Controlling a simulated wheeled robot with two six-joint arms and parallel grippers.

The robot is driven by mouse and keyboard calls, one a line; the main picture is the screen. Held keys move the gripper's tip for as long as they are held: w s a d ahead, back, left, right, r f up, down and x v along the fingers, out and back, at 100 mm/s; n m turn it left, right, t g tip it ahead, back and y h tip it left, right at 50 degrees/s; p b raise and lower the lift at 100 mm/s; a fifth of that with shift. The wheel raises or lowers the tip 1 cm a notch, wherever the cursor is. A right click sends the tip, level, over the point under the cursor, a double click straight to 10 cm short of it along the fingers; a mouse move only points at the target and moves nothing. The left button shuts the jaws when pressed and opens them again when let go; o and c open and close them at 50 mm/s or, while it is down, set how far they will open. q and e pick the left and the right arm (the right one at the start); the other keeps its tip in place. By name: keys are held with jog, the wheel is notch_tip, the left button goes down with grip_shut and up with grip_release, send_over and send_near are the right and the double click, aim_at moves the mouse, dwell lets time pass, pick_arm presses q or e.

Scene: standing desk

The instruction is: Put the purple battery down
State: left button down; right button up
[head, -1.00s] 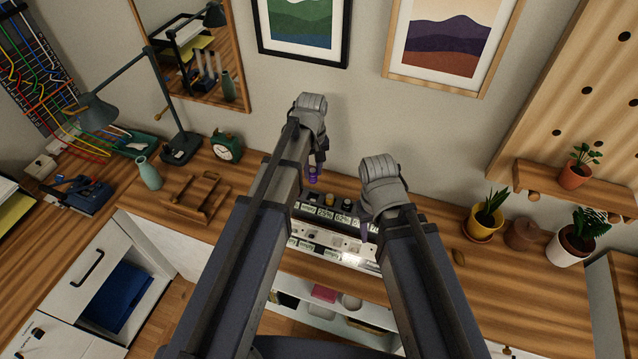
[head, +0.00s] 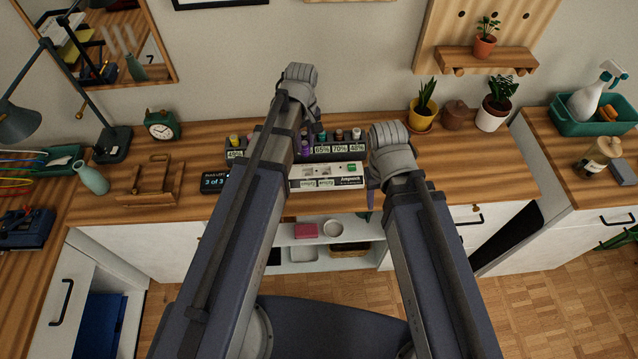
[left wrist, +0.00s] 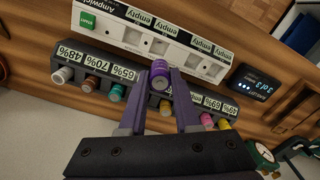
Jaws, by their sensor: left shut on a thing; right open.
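The purple battery (left wrist: 159,76) is between the fingertips of my left gripper (left wrist: 158,88), which is shut on it, in the left wrist view. In the head view the battery (head: 305,148) shows below my left gripper (head: 304,141), at the dark rack (head: 345,152). The rack (left wrist: 100,67) holds several coloured batteries beside percentage labels; one label near the gripper reads empty. The white Ampwick charger (left wrist: 125,33) lies alongside, with empty labels and open slots. I cannot tell whether the purple battery touches the rack. My right gripper (head: 371,196) is open and empty, in front of the charger's right end.
A small display (head: 215,182) reading 3 of 3 stands left of the charger. A wooden stand (head: 157,185), a green clock (head: 162,125) and a vase (head: 91,179) are further left. Potted plants (head: 423,108) stand at the back right. The desktop (head: 470,170) right of my right gripper is clear.

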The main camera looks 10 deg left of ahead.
aim_at(307, 155)
pick_arm(q)
jog(key=shift+s+d, duration=0.2)
jog(key=shift+d, duration=0.05)
jog(key=shift+f, duration=0.1)
notch_tip(307, 155, down, 6)
jog(key=b, duration=0.6)
jog(key=shift+f, duration=0.15)
notch_tip(307, 155, down, 4)
jog(key=b, duration=0.4)
jog(key=c, duration=0.6)
grip_release()
